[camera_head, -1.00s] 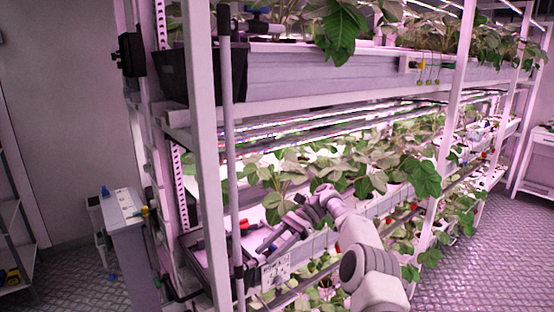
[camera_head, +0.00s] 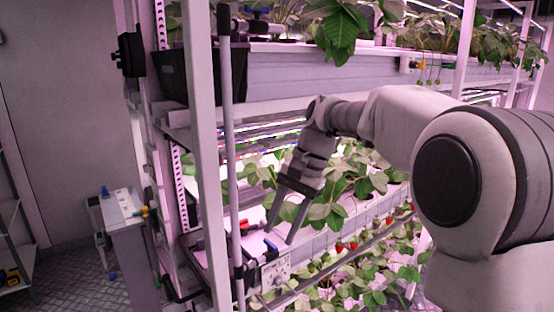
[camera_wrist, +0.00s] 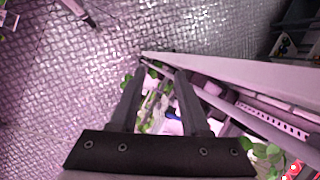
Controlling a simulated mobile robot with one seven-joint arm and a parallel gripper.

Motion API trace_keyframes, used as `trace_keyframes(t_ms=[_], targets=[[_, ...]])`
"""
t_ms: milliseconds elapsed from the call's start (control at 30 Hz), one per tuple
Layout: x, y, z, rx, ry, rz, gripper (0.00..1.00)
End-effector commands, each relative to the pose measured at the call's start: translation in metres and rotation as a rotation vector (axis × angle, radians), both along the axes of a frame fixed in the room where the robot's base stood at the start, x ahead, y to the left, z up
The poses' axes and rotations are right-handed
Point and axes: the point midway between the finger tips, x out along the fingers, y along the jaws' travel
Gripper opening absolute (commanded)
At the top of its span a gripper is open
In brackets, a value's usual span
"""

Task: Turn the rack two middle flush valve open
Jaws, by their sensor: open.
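At the left end of the rack's middle level, a small red handle (camera_head: 244,224) and a blue handle (camera_head: 270,246) sit beside the grow tray; which one is the flush valve I cannot tell. My gripper (camera_head: 279,234) points down with its fingers apart and empty, its tips close above and right of the blue handle. Contact cannot be told. In the wrist view my open gripper (camera_wrist: 158,75) frames leaves and a blurred blue piece (camera_wrist: 172,126) low between its fingers.
A white upright post (camera_head: 201,150) and a grey pipe (camera_head: 229,160) stand just left of the handles. A gauge panel (camera_head: 276,272) hangs below. Strawberry plants (camera_head: 345,195) fill the tray to the right. A small cabinet (camera_head: 128,225) stands at the left.

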Motion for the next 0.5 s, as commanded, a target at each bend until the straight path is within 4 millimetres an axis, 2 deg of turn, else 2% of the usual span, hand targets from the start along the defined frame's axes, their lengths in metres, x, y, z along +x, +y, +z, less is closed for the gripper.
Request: trace_keyframes(t_ms=[33,233,500], targets=[[-0.013,-0.007,0.006,-0.024,-0.043,0.014,0.46],[-0.058,-0.035,0.017,-0.118,-0.201,0.081,0.46],[-0.124,-0.075,0.016,-0.242,-0.401,0.183,0.46]])
